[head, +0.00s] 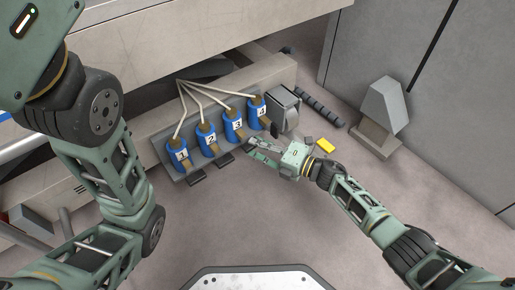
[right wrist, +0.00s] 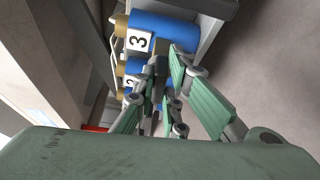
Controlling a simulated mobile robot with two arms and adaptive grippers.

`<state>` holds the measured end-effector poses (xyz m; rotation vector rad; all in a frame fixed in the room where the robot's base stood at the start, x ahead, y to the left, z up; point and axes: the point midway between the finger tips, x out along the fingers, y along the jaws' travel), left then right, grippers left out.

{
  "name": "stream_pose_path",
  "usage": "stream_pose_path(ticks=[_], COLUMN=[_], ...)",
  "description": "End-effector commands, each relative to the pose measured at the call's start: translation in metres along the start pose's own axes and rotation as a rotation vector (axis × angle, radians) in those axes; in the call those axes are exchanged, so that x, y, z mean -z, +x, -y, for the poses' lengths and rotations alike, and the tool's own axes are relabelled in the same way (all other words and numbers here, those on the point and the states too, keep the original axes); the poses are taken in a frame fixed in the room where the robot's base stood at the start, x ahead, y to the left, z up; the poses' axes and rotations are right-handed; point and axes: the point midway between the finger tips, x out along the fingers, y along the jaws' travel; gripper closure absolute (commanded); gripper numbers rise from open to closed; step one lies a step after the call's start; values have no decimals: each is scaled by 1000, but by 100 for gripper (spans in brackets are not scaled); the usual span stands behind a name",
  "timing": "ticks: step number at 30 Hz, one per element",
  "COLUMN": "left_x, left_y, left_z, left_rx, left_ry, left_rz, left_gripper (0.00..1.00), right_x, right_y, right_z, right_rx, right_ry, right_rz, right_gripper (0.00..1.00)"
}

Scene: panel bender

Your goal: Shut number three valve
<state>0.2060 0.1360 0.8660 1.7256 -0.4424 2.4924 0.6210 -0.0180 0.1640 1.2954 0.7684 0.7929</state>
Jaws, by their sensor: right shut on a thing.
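The number three valve (head: 234,123) is a blue cylinder with a white label "3", third from the left in a row of numbered valves. It also shows at the top of the right wrist view (right wrist: 172,27). Its brownish lever (head: 240,134) points toward me. My right gripper (head: 249,147) is at this lever, in front of the valve; in the right wrist view its fingers (right wrist: 165,68) are closed around the lever just below the label. The fingers partly hide the lever. My left arm shows at the left, but its gripper is out of view.
Valves one (head: 178,155), two (head: 207,139) and four (head: 256,108) sit close by on the same grey bracket. A grey box (head: 285,108) and a yellow block (head: 325,145) are to the right. The floor in front is clear.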

Motion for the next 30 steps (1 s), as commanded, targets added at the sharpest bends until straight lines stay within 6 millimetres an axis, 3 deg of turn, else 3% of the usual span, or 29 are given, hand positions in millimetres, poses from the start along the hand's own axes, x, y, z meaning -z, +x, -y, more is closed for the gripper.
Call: stream_pose_path(ticks=[9, 25, 26, 30], left_x=[4, 4, 4, 4], left_y=[-10, -11, -11, -11], left_z=[-2, -2, -2, -2], left_rx=[-1, -1, -1, -1], left_ry=[0, 0, 0, 0], left_rz=[-1, 0, 0, 0], left_gripper=[100, 100, 100, 100], right_x=[1, 1, 1, 1], right_y=[0, 0, 0, 0], right_z=[4, 3, 3, 3], right_rx=[-43, -52, -52, -52], right_ry=[109, 133, 133, 132], right_rz=[-1, 0, 0, 0], right_gripper=[100, 100, 88, 76])
